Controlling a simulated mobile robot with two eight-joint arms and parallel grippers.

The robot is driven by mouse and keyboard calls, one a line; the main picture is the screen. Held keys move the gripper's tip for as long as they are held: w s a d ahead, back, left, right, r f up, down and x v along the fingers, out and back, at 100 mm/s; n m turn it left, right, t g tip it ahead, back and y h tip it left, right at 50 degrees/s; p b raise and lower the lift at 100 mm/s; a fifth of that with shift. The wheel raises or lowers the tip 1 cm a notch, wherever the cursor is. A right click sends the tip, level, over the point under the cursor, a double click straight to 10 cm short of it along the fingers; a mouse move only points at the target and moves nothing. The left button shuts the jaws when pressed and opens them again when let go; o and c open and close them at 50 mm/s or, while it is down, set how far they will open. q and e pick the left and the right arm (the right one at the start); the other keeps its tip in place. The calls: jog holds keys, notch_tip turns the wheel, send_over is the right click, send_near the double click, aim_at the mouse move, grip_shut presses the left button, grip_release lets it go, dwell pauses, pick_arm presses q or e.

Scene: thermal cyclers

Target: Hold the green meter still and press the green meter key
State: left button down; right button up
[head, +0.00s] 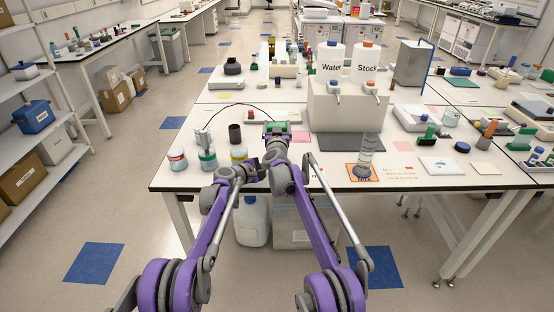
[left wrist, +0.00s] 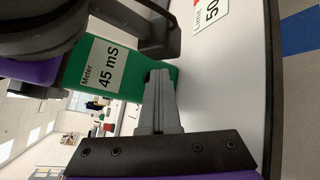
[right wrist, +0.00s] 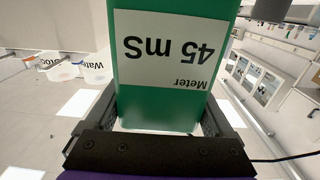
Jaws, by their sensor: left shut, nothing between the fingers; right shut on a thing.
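A dark mat (head: 352,149) lies to the right, before the stand (head: 345,107) with the Water and Stock bottles. A "Limit 50" card (left wrist: 208,12) lies on the table. A thin cable arcs behind the meter.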

pick_arm(q)
jog(key=shift+s, duration=0.8)
jog(key=shift+s, duration=2.5)
pick_arm(e)
jog(key=o, duration=1.3)
jog(key=shift+o, duration=0.2)
jog(key=shift+s, duration=0.15)
